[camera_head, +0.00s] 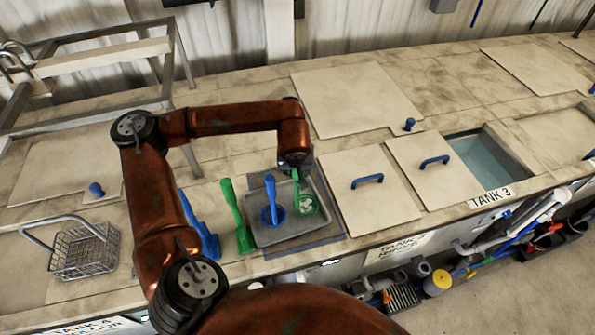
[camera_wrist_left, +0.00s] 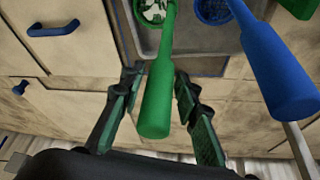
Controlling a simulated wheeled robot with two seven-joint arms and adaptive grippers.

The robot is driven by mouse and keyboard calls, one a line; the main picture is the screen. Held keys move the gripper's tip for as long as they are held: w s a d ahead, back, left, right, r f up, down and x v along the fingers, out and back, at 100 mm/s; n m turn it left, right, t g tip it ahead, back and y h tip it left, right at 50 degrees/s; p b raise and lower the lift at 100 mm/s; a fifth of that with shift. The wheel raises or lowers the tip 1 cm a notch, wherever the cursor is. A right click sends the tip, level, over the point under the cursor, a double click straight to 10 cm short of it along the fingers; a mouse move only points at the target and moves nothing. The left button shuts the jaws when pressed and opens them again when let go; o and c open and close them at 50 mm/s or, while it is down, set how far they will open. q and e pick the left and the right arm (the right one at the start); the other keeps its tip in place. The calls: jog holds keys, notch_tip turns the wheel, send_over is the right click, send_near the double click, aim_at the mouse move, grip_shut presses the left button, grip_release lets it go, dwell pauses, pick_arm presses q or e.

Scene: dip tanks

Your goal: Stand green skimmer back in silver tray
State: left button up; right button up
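A green skimmer (camera_head: 306,204) stands in the silver tray (camera_head: 288,241), at its right side, with its handle rising toward my left gripper (camera_head: 296,165). In the left wrist view the skimmer's handle (camera_wrist_left: 157,100) passes between the two fingers of my left gripper (camera_wrist_left: 156,80). The fingers are spread with gaps on both sides of the handle, so the gripper is open. The skimmer's mesh head (camera_wrist_left: 154,11) shows at the top edge there, inside the tray (camera_wrist_left: 205,42). My right gripper is not in view.
A blue skimmer (camera_head: 272,213) stands in the tray beside the green one. Another green tool (camera_head: 238,218) and a blue tool (camera_head: 205,238) lie left of the tray. A wire basket (camera_head: 84,250) sits farther left. Lids with blue handles (camera_head: 367,181) lie to the right, beside open Tank 3 (camera_head: 487,160).

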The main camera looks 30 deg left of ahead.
pick_arm(q)
jog(key=shift+o, duration=0.8)
jog(key=shift+r, duration=0.15)
jog(key=shift+r, duration=0.3)
jog(key=b+v, duration=0.3)
jog(key=v, duration=0.8)
jog(key=shift+s+d+r, duration=0.15)
jog(key=shift+s+r, duration=0.05)
jog(key=shift+w, duration=0.1)
dwell(0.9)
